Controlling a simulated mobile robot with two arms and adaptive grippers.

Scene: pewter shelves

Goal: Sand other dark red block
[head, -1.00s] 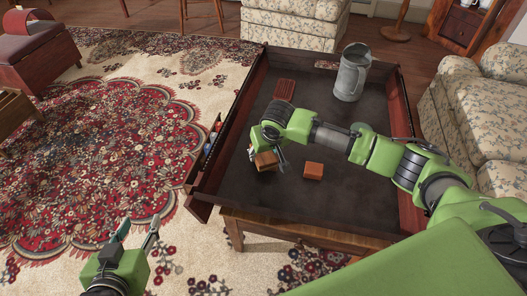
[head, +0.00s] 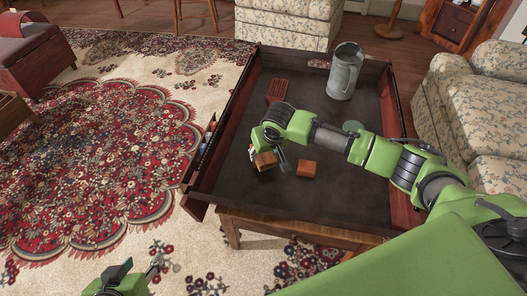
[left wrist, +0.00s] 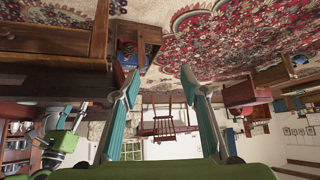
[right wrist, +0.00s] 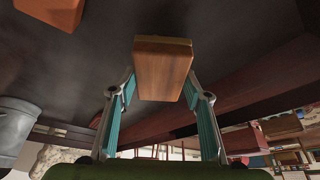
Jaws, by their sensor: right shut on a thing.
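My right gripper (head: 272,153) is shut on a wooden brown block with a tan edge (head: 264,160), held over the dark tray-like table top. The held block fills the middle of the right wrist view (right wrist: 163,70), between the fingers. A reddish-orange block (head: 306,168) lies just right of the held block, apart from it; part of it shows at upper left in the right wrist view (right wrist: 52,8). A dark red ribbed block (head: 277,90) lies farther back. My left gripper (head: 142,270) is open and empty over the rug, left of the table.
A grey metal pitcher (head: 344,72) stands at the table's back right. Raised wooden sides (head: 222,120) edge the table. Floral sofas (head: 468,110) stand right and behind. The table's middle is mostly bare.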

